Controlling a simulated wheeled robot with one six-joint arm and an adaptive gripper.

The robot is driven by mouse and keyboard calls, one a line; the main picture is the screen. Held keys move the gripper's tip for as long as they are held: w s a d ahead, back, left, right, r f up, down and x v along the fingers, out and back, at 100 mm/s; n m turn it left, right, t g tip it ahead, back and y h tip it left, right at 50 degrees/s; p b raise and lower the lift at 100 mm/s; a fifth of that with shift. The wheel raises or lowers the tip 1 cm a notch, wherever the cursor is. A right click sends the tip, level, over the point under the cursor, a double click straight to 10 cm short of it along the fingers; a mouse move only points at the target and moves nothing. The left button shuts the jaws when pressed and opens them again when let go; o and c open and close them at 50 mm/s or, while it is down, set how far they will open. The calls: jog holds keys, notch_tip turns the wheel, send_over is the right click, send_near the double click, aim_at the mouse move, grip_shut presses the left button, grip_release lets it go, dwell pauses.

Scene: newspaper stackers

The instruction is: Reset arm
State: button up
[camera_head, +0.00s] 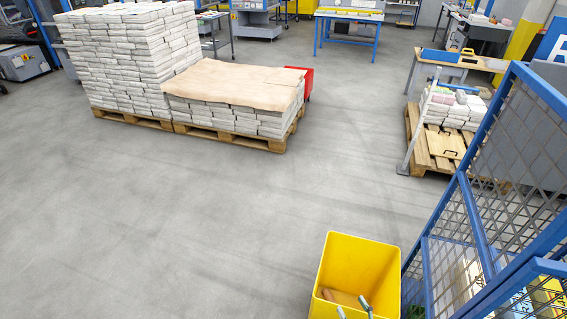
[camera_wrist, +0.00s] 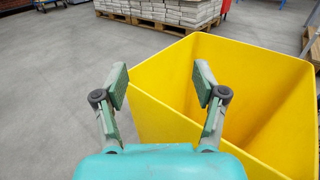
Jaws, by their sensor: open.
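My gripper (camera_wrist: 160,87) is open and empty in the wrist view, its two green finger pads well apart. It is at the near left edge of a yellow bin (camera_wrist: 262,95), with the right finger overlapping the bin's opening in the picture. In the head view the yellow bin (camera_head: 347,262) stands at the bottom, right of the middle. Parts of my gripper (camera_head: 355,305) show at the bin's lower edge there, cut off by the picture's bottom. A brown item (camera_head: 341,298) shows inside the bin, partly hidden.
A blue mesh cage (camera_head: 480,215) stands close right of the bin. Pallets of newspaper bundles (camera_head: 130,60) stand at the back left, one stack topped with brown sheet (camera_head: 235,80). A smaller pallet (camera_head: 432,145) is at right. The grey floor at left and centre is clear.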

jog(key=s+a+f+n+g+h, duration=0.1)
jog(key=s+a+f+n+g, duration=0.2)
jog(key=s, duration=0.4)
jog(key=s+a+f+n+g+h, duration=0.1)
jog(key=s+a+f+n, duration=0.2)
jog(key=s, duration=0.4)
jog(key=s+r+n+g+h, duration=0.1)
jog(key=s+r+n+h, duration=0.25)
jog(key=s+n, duration=0.6)
jog(key=s+d+r+n+t, duration=0.1)
jog(key=s+r+n, duration=0.3)
jog(key=r, duration=0.5)
jog(key=s+r+n+t+h, duration=0.1)
jog(key=s+r+n, duration=0.3)
jog(key=r, duration=0.5)
jog(key=s+d+r+n+t, duration=0.1)
jog(key=s+r+n, duration=0.4)
jog(key=r+n, duration=0.3)
notch_tip(320, 180, up, 2)
jog(key=shift+d+r, duration=0.1)
jog(key=shift+d, duration=0.2)
jog(key=shift+s, duration=0.1)
